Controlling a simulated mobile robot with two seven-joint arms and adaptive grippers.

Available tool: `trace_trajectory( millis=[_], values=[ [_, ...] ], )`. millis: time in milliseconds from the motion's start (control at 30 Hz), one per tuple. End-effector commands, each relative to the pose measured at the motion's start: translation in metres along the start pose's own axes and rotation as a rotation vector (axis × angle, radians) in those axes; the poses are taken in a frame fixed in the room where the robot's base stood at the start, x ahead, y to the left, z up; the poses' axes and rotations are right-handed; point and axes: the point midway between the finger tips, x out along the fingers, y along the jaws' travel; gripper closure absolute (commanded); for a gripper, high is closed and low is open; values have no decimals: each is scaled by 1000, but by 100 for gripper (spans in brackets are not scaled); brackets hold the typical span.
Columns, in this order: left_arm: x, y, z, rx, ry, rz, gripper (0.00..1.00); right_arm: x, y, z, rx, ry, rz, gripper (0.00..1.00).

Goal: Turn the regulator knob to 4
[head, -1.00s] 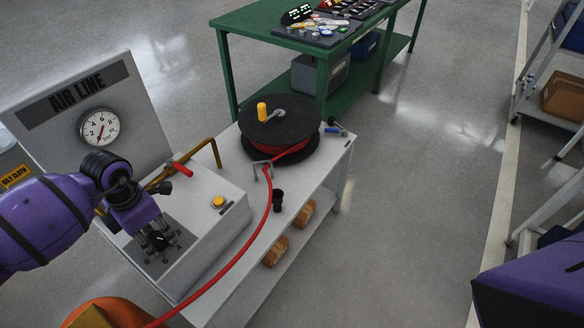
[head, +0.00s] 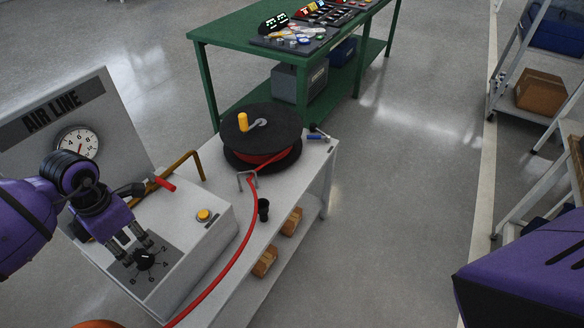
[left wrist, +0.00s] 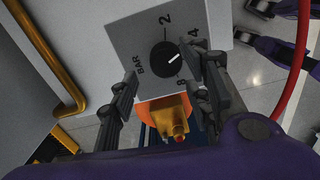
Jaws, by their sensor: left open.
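The black regulator knob (head: 145,258) sits on a grey dial plate on top of the white air-line box. It also shows in the left wrist view (left wrist: 163,61), where its white mark points up and right, roughly toward the printed 4. The 2, 8 and BAR also show there; a finger covers part of the scale. My left gripper (head: 135,247) is open, its fingers spread just behind the knob and apart from it. In the left wrist view the fingers stand on either side below the knob. My right gripper is not in view.
The box carries a pressure gauge (head: 78,143) on its back panel, a yellow button (head: 204,215) and a red-handled lever (head: 164,184). A hose reel (head: 262,135) with a red hose stands on the white bench. A green table (head: 225,42) stands behind.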

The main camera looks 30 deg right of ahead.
Motion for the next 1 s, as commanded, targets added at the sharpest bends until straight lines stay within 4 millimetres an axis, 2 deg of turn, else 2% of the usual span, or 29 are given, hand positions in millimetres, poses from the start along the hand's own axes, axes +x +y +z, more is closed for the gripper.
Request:
trace_trajectory(
  millis=[33, 200, 400, 1000],
  values=[
    [-12, 1, 0, 0, -2, 3, 56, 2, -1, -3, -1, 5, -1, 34],
    [-47, 1, 0, -1, -1, 4, 56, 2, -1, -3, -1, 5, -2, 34],
    [-70, 1, -1, -2, 1, 3, 56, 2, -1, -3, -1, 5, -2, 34],
    [-75, 1, 0, -4, -1, 1, 56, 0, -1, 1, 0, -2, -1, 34]
  ],
)
